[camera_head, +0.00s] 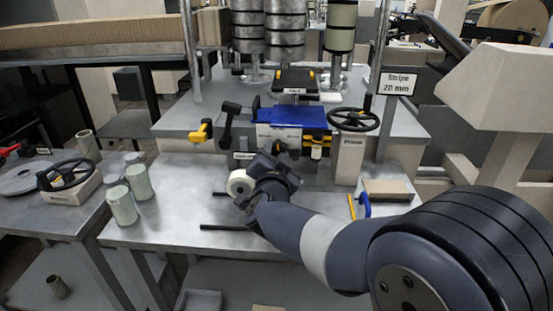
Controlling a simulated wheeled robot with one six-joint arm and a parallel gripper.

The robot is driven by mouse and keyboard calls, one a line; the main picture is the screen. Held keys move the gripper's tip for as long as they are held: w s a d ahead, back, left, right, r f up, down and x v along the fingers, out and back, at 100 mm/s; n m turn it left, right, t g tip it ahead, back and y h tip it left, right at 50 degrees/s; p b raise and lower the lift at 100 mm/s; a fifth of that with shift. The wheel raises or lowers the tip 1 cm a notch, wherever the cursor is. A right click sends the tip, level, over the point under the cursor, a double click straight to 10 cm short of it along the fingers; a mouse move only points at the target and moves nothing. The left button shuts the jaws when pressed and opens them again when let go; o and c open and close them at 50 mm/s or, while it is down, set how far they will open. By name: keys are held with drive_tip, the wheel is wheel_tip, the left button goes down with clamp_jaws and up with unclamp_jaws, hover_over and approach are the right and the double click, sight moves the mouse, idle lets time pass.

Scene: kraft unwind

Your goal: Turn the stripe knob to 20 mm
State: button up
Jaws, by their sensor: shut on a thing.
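A sign (398,83) at the right of the machine reads "Stripe 20 mm". My gripper (262,165) is at the front of the machine, below the blue block (295,116) and by a small dark label plate. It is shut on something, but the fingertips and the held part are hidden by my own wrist. The stripe knob cannot be made out for certain, nor can its setting. A pale round piece with a dark centre (240,184) shows beside my wrist; I cannot tell whether it touches the gripper.
A black handwheel (353,120) stands on a pale box right of the gripper. A yellow-tipped handle (201,131) juts out at left. Pale green cylinders (122,204) and a second handwheel (69,174) are at left. A blue-handled tool (363,204) is by a tan block at right.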

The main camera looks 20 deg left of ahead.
idle(0.4)
drive_tip(key=o, duration=1)
drive_tip(key=v, duration=1.1)
drive_tip(key=shift+w+a, duration=0.1)
drive_tip(key=shift+w, duration=0.1)
drive_tip(key=x, duration=1)
drive_tip(key=shift+w, duration=0.4)
drive_tip(key=shift+s, duration=0.1)
